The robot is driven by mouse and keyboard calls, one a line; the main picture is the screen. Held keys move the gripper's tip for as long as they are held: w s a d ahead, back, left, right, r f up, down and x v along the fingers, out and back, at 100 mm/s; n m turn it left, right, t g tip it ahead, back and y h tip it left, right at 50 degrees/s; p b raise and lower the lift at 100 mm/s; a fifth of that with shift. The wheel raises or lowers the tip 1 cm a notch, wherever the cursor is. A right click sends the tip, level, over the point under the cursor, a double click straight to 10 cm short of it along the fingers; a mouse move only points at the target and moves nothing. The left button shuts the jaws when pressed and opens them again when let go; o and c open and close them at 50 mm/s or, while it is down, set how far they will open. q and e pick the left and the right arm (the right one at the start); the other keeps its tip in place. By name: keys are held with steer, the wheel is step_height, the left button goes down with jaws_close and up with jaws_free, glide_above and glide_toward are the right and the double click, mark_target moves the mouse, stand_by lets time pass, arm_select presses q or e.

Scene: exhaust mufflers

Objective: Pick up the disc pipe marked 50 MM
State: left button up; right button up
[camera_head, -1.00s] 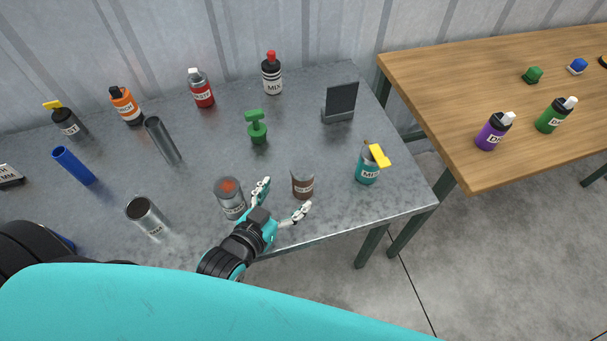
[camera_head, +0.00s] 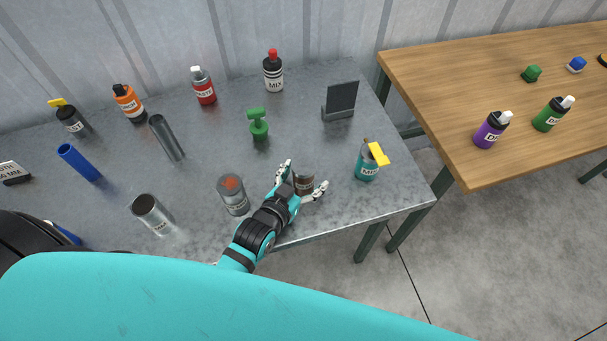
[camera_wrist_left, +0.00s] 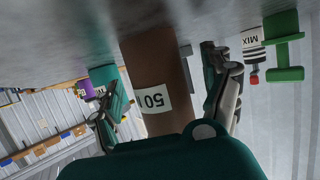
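The brown pipe (camera_head: 304,182) stands upright near the front edge of the grey metal table. In the left wrist view the brown pipe (camera_wrist_left: 152,75) appears upside down, with a white label reading 50; the rest of the label is cut off or hidden. My left gripper (camera_head: 304,179) is open, with one finger on each side of the pipe. In the left wrist view the fingers of my left gripper (camera_wrist_left: 168,95) show gaps to the pipe on both sides. My right gripper is not in view.
A grey can with a reddish top (camera_head: 233,194) stands close left of my gripper. A teal bottle with yellow top (camera_head: 366,166) stands to the right. A silver pipe (camera_head: 152,213), dark pipe (camera_head: 166,138) and blue pipe (camera_head: 78,162) stand left.

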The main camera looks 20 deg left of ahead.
arm_select(q)
steer(key=c, duration=1.3)
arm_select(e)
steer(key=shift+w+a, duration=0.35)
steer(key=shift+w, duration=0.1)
